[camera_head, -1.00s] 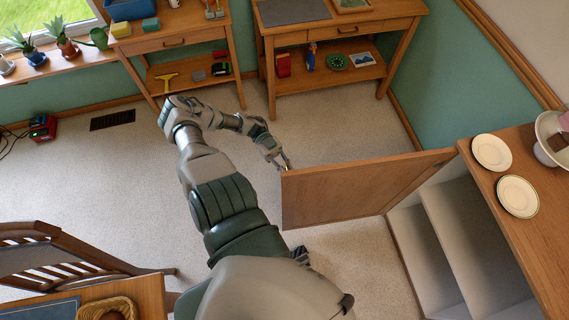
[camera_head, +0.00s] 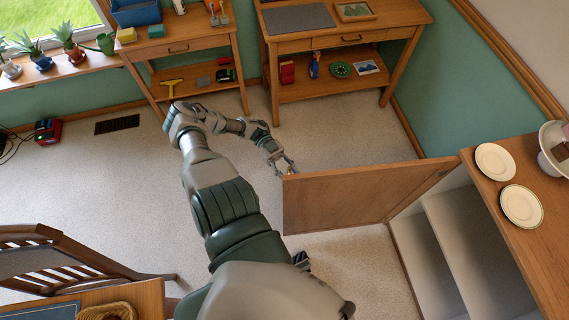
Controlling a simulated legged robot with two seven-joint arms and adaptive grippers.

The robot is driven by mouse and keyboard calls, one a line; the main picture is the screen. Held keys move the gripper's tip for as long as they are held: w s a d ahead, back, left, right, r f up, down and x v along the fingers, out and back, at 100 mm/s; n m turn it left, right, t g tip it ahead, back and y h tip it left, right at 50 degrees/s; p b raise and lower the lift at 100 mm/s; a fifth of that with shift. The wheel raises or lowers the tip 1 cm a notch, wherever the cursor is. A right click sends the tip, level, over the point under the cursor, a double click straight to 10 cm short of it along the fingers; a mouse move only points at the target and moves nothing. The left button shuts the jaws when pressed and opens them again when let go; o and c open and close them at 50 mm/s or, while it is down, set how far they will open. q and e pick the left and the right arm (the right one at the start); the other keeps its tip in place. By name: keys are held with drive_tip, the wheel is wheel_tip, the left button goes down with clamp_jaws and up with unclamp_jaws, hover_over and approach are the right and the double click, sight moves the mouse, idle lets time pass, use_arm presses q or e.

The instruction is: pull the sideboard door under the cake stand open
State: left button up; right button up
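The sideboard door (camera_head: 365,197) stands swung far out from the sideboard (camera_head: 515,180), its inner face towards me. The opening with pale inner shelves (camera_head: 450,225) shows beside it. The cake stand (camera_head: 548,165) is at the right edge, on the sideboard top. My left arm reaches forward and bends right. Its gripper (camera_head: 284,168) is at the upper corner of the door's free edge, on the far side. Its fingertips are small and partly hidden by the door, so grip and contact are unclear. Any handle on the outer face is hidden. My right gripper is not seen.
Two plates (camera_head: 496,162) (camera_head: 521,206) lie on the sideboard top. Two wooden tables (camera_head: 185,45) (camera_head: 345,32) with lower shelves stand at the back wall. A chair (camera_head: 65,262) and a table with a basket (camera_head: 107,310) are at lower left. Carpet (camera_head: 120,190) is clear at left.

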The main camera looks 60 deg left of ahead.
use_arm(q)
drive_tip(key=s+a, duration=0.1)
drive_tip(key=a, duration=1.1)
drive_tip(key=shift+f, duration=0.15)
